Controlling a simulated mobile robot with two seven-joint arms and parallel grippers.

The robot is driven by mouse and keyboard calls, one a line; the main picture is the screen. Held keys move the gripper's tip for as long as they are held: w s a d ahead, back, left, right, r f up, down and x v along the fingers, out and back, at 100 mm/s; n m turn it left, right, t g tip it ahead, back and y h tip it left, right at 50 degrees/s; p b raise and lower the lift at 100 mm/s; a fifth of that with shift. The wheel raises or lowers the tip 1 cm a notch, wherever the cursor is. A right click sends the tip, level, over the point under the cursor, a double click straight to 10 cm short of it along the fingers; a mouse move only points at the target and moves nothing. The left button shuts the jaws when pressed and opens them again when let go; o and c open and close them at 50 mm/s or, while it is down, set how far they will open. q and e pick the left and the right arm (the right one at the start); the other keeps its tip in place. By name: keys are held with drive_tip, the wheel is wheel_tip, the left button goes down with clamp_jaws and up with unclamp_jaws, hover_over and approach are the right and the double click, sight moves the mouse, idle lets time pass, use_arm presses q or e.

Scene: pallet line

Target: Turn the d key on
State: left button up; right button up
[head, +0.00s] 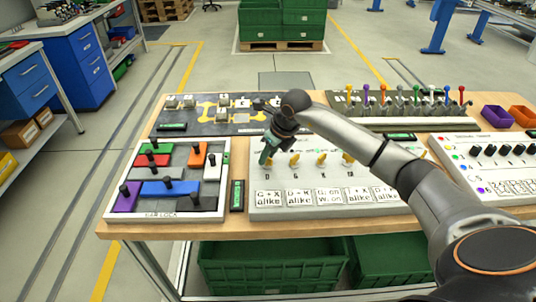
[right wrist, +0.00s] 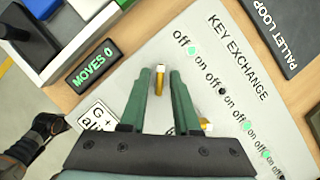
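The Key Exchange panel (head: 256,204) is a pale board on the table with a row of yellow keys over letters, D at the left end. The d key (right wrist: 160,79) shows in the right wrist view as a small yellow key between the fingertips of my right gripper (right wrist: 161,75). The fingers are open, with a gap on each side of the key. In the head view my right gripper (head: 268,151) is over the D position and hides most of that key. The lamp (right wrist: 192,50) between the first off and on labels is green. My left gripper is out of view.
The g key (head: 294,160) stands close to the right of the gripper. A sliding-block tray (head: 113,210) is at the left, and a Moves 0 display (right wrist: 94,66) lies between. The Pallet Loop board (head: 240,128) is behind. A rack (head: 400,123) of coloured levers stands at the back right.

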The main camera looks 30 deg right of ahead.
clamp_jaws()
drive_tip(key=shift+m, duration=0.3)
idle(0.3)
drive_tip(key=m+h, duration=0.1)
drive_tip(key=m, duration=0.1)
drive_tip(key=shift+a+m, duration=0.1)
drive_tip(key=shift+m, duration=0.3)
drive_tip(key=m+h+b, duration=0.1)
drive_tip(key=m, duration=0.2)
drive_tip(key=shift+m+h, duration=0.3)
drive_tip(key=shift+h, duration=0.1)
drive_tip(key=m, duration=0.2)
drive_tip(key=m+g+h+b, duration=0.1)
drive_tip(key=m, duration=0.2)
drive_tip(key=shift+w+a+h, duration=0.1)
drive_tip(key=shift+a+h, duration=0.05)
drive_tip(key=shift+h, duration=0.15)
drive_tip(key=m+g, duration=0.1)
drive_tip(key=m, duration=0.2)
drive_tip(key=m+g+h+b, duration=0.1)
drive_tip(key=m, duration=0.1)
drive_tip(key=shift+m, duration=0.4)
drive_tip(key=shift+o, duration=1.1)
unclamp_jaws()
